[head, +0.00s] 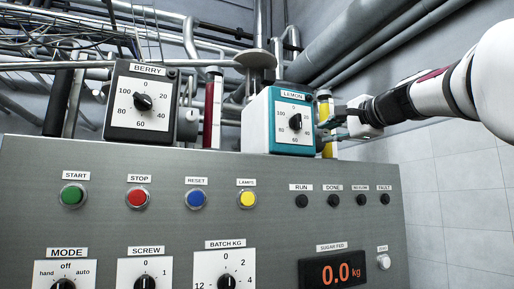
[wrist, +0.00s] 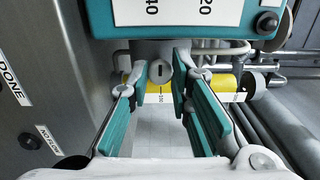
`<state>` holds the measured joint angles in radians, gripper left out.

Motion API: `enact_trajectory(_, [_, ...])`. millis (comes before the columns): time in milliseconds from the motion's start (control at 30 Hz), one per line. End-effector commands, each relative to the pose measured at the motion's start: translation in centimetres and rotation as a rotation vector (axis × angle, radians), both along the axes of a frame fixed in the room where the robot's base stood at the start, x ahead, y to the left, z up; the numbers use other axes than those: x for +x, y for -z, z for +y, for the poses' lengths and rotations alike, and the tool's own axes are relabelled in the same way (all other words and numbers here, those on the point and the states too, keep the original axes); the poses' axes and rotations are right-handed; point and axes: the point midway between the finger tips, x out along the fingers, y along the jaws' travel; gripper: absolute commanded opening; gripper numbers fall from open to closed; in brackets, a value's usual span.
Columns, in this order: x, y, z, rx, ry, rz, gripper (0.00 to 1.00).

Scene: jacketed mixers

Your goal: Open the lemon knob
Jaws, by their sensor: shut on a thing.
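The lemon box (head: 269,122) is teal with a white dial plate, on top of the steel panel. Its black knob (head: 295,121) sits mid-dial, its pointer roughly upright. My gripper (head: 326,130) is at the box's right side, not on the knob. In the wrist view, its teal-padded fingers (wrist: 166,78) sit either side of a grey round fitting with a dark slot (wrist: 161,72), and are shut on it. The fingers partly hide where they touch it. The dial plate's edge (wrist: 180,10) shows at the top there; the knob is out of that view.
The berry box (head: 143,101) stands to the left on the steel panel (head: 120,222), which holds several buttons and lamps. More grey pipes (head: 345,45) fill the background. Open room lies right of the panel.

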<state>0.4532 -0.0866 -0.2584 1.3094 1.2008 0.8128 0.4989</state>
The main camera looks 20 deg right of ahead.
Motion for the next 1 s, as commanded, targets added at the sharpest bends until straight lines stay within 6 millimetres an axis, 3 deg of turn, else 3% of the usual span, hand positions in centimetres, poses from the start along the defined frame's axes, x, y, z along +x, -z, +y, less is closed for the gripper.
enact_trajectory(567, [0.04,0.02,0.1,-0.031,-0.003,0.0,0.0])
enact_trajectory(600, [0.04,0.02,0.1,-0.031,-0.003,0.0,0.26])
enact_trajectory(1000, [-0.44,0.0,0.01,-0.03,-0.001,0.0,0.27])
